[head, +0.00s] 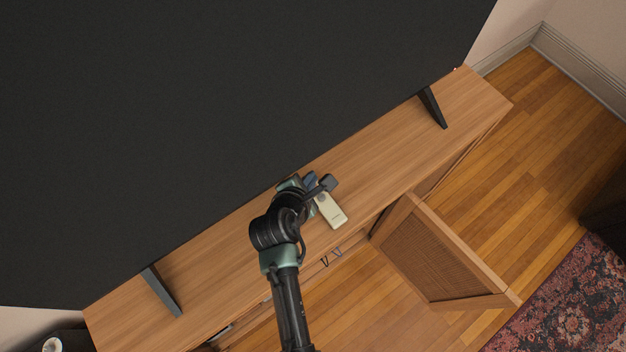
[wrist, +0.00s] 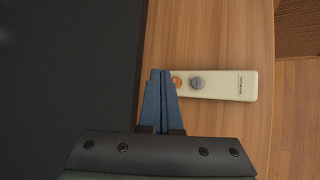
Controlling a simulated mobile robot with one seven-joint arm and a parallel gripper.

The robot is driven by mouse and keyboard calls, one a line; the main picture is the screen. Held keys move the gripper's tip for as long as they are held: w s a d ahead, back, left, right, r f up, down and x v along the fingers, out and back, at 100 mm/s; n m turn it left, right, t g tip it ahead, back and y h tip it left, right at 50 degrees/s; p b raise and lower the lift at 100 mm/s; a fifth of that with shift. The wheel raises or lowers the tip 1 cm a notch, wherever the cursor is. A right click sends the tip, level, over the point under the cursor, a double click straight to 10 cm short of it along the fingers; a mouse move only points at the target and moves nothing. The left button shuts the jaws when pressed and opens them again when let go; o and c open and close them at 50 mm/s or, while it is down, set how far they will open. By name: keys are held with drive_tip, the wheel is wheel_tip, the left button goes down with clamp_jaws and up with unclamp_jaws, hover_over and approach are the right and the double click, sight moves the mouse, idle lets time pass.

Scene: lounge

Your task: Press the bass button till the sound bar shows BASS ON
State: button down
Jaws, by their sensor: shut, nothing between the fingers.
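A cream remote-like device (head: 331,212) lies on the wooden cabinet top under the television. In the wrist view the cream device (wrist: 225,86) has an orange button (wrist: 177,82) at its left end and a round grey button (wrist: 197,84) beside it. Small print at its right end is too small to read. My gripper (wrist: 160,72) is shut and empty, its blue fingertips at the device's left end, just left of the orange button; I cannot tell whether they touch it. In the head view my gripper hides the device's upper end. No sound bar display shows.
The large dark television (head: 220,100) stands close behind my arm on black feet (head: 433,107). The wooden cabinet (head: 385,150) has an open door (head: 440,255) swung out at the right front. A patterned rug (head: 575,310) lies on the floor. The cabinet top right of the device is clear.

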wheel_tip(320, 180, up, 4)
drive_tip(key=p, duration=0.3)
drive_tip(key=shift+f, duration=0.15)
drive_tip(key=shift+s+f, duration=0.1)
idle(2.0)
